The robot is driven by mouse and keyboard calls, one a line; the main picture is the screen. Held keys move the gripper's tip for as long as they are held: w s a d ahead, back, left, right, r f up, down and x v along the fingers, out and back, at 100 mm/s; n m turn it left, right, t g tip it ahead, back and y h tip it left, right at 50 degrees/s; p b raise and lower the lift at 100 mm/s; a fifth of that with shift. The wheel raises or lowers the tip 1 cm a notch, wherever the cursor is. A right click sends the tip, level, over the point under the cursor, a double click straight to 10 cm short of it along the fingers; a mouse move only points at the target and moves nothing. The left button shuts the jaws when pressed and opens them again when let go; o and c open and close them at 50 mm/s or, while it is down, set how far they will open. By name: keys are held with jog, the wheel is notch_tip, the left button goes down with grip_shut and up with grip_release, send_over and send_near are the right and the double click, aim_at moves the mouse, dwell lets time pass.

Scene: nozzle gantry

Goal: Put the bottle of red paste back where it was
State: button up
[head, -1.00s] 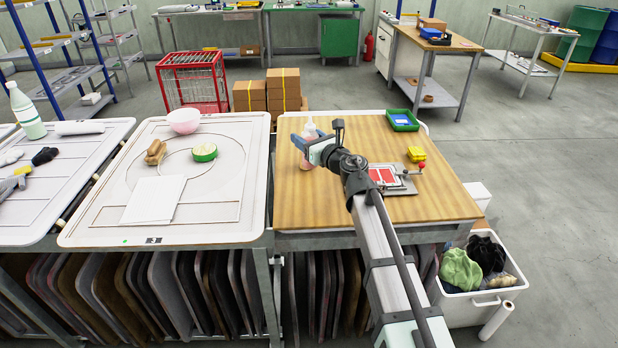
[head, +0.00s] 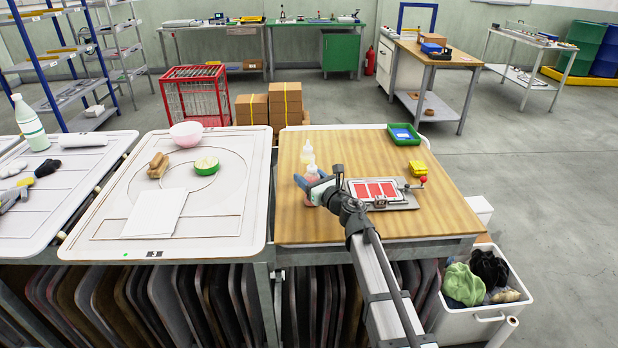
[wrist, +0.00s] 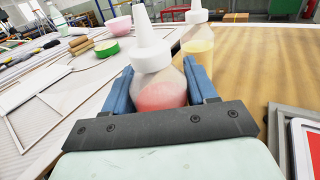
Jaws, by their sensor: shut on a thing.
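The bottle of red paste (wrist: 160,92) is clear with a white cone nozzle and red paste low inside. My gripper (wrist: 165,88) is shut on it, with a blue finger on each side, and it stands roughly upright. In the head view the bottle (head: 312,175) is over the left part of the wooden tabletop (head: 350,225), partly hidden by my gripper (head: 312,186). I cannot tell whether its base touches the wood. A bottle of pale yellow paste (wrist: 197,40) stands just behind it, and this bottle also shows in the head view (head: 307,153).
Right of my gripper is a metal plate with a red framed panel (head: 375,190). A yellow block (head: 418,167) and a green tray (head: 404,136) are farther back. A white table (head: 110,225) with a pink bowl (head: 186,133) adjoins on the left.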

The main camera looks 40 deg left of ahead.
jog(key=shift+o, duration=1.3)
jog(key=shift+f, duration=0.15)
jog(key=o, duration=0.4)
jog(key=shift+o, duration=0.2)
jog(key=shift+d+r, duration=0.15)
jog(key=shift+r, duration=0.05)
jog(key=v, duration=1.1)
jog(key=shift+d, duration=0.35)
